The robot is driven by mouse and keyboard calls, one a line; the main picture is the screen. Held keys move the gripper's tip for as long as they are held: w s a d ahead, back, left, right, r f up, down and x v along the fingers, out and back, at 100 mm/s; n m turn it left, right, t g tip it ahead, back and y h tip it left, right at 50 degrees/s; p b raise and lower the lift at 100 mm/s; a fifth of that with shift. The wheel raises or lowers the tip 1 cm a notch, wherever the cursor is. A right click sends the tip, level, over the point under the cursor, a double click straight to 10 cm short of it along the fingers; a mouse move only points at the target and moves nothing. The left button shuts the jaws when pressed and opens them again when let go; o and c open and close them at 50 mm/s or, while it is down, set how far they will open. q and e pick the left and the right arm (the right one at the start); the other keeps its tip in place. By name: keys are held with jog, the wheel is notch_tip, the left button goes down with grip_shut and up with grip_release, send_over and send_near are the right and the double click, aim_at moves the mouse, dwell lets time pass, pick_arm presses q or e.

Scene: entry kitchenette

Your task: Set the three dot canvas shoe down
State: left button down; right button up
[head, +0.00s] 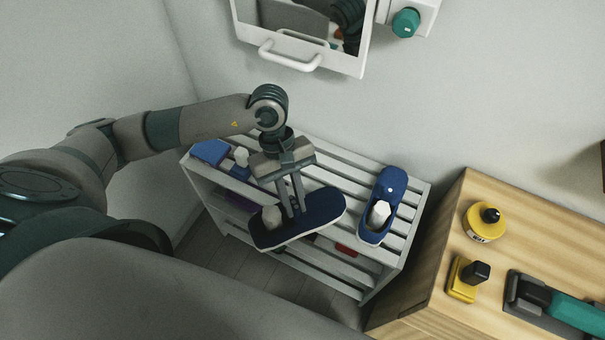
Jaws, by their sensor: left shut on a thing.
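My left gripper (291,205) is shut on a dark blue canvas shoe (322,207) with a white sole edge and something whitish in its opening. The shoe lies across the front part of the white slatted rack (345,165) in the picture. I cannot tell whether it touches the slats. No dots can be made out on it from here. A second blue canvas shoe (391,183) with one visible white dot and a white filling stands on the rack to the right, apart from the held one. My right gripper is not in view.
Red and purple things lie lower in the rack. A wooden cabinet (450,240) at right carries a yellow jar (480,225). A handled white unit (290,55) hangs above.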

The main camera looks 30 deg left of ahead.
pick_arm(q)
jog(key=n, duration=0.2)
jog(key=s+n+t, duration=0.1)
jog(key=n+t+h+b, duration=0.1)
jog(key=n, duration=0.1)
jog(key=shift+s+d+f+n, duration=0.15)
jog(key=shift+s+d+n, duration=0.15)
jog(key=shift+d, duration=0.05)
jog(key=shift+s+d+r+n+t+b, duration=0.15)
jog(key=shift+n+t, duration=0.25)
jog(key=shift+n, duration=0.6)
jog(key=shift+s+r+n+t+b, duration=0.2)
jog(key=shift+s+n+t+b, duration=0.15)
jog(key=shift+n, duration=0.65)
jog(key=shift+s+d+r+n+t+b, duration=0.15)
jog(key=shift+n+t, duration=0.3)
jog(key=shift+n, duration=0.55)
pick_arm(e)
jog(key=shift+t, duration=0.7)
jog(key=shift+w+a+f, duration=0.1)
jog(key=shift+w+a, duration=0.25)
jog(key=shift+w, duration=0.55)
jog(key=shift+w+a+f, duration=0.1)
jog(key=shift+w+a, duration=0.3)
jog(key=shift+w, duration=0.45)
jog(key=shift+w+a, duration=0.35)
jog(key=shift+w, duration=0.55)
pick_arm(q)
jog(key=shift+a, duration=0.1)
